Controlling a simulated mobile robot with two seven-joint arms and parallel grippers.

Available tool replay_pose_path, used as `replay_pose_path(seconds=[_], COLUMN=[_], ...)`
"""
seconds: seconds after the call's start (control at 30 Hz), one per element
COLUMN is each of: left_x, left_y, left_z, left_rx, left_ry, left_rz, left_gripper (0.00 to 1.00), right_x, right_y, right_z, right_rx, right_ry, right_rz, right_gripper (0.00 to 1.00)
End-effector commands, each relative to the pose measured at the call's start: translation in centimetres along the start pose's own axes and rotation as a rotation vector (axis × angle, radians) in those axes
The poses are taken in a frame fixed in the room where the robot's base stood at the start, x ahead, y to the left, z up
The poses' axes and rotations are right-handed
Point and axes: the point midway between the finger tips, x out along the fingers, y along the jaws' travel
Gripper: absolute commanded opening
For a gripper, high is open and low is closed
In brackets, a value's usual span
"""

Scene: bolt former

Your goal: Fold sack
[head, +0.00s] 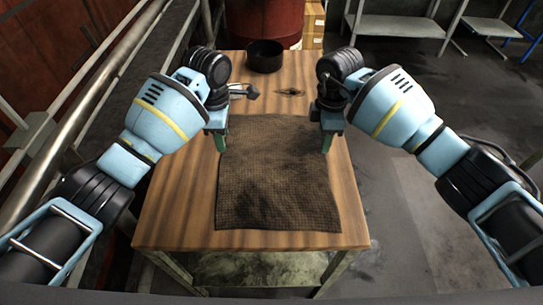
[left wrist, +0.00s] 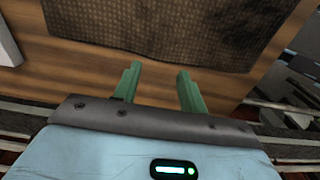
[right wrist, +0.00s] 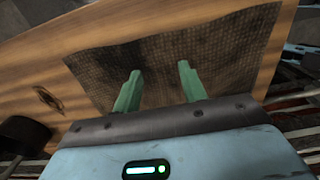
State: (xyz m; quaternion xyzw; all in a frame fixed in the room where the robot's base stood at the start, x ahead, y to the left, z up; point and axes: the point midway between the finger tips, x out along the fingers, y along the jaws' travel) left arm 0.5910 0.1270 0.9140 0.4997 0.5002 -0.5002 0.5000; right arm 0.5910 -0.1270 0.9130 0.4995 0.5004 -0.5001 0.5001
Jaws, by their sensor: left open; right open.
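A dark brown woven sack (head: 278,185) lies flat and spread out on the wooden table (head: 175,215). It also shows in the left wrist view (left wrist: 190,30) and in the right wrist view (right wrist: 200,55). My left gripper (head: 220,145) is above the sack's far left edge; its green fingers (left wrist: 158,75) are apart and empty. My right gripper (head: 327,146) is above the sack's far right part; its green fingers (right wrist: 160,70) are apart with nothing between them. I cannot tell whether the fingertips touch the cloth.
A black round bowl (head: 264,57) stands at the table's far edge. A small grey metal object (head: 244,91) lies beside my left gripper. A red drum (head: 265,20) and cardboard boxes (head: 314,22) stand behind the table. A metal railing runs along the left.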

Motion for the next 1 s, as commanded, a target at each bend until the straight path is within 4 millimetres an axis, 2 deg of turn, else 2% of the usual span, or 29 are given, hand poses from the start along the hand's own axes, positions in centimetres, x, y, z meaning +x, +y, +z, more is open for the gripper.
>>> replay_pose_path(seconds=[0.17,0.6,0.8,1.0], left_x=[1.0,6.8,7.9,8.0], left_y=[0.0,0.0,0.0,0.0], left_z=[-0.1,-0.1,0.0,0.0], left_rx=[-0.001,-0.002,-0.001,-0.001], left_ry=[0.001,0.001,0.001,0.0], left_rz=[-0.003,-0.003,-0.002,-0.001], left_gripper=[0.42,0.42,0.42,0.42], right_x=[1.1,6.8,7.9,8.0], right_y=[0.0,0.0,0.0,0.0], right_z=[0.0,0.0,0.0,0.0], right_rx=[0.001,0.002,0.0,0.0], right_ry=[0.0,-0.001,0.0,0.0], right_rz=[-0.002,-0.002,-0.001,0.0], right_gripper=[0.42,0.42,0.42,0.42])
